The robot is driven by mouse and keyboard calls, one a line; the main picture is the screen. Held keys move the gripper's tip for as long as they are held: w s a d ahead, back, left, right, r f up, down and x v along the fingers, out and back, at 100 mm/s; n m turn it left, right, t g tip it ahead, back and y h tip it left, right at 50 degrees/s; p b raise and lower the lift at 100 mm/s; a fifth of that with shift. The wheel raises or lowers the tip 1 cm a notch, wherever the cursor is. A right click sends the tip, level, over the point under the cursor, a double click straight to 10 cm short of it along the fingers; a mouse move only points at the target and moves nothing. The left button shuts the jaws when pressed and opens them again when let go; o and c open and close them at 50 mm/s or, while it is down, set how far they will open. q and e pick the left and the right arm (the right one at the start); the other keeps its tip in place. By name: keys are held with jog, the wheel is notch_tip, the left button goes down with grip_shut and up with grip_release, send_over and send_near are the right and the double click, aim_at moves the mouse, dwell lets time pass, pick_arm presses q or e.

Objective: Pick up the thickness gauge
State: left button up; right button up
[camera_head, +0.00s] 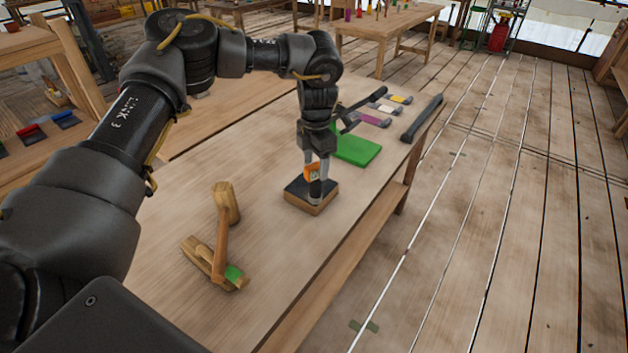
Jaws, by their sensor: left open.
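A small orange and dark piece (311,173), which looks like the thickness gauge, shows at a block with a black top and wooden sides (300,196) on the workbench (258,235). My left gripper (318,180) points down right over the block. Its fingers are open, at or just around the orange piece, and hide part of it. I cannot tell whether they touch it. My right gripper is not in view.
A wooden mallet (223,225) lies near a wooden tool with a green part (235,274), at the near end. Beyond the gripper are a green mat (358,150), several colored-handled tools (374,120) and a dark bar (421,118). Bench space between mallet and block is clear.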

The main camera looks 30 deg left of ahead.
aim_at(316, 179)
pick_arm(q)
jog(key=shift+f, duration=0.3)
jog(key=shift+s+d+f+p, duration=0.1)
jog(key=shift+s+f+p, duration=0.05)
jog(key=shift+f+p, duration=0.3)
notch_tip(316, 179, down, 4)
jog(key=shift+r+p, duration=0.15)
jog(key=shift+p, duration=0.45)
jog(key=shift+f, duration=0.3)
jog(key=shift+c, duration=0.2)
jog(key=c, duration=1.1)
jog(key=shift+r, duration=0.1)
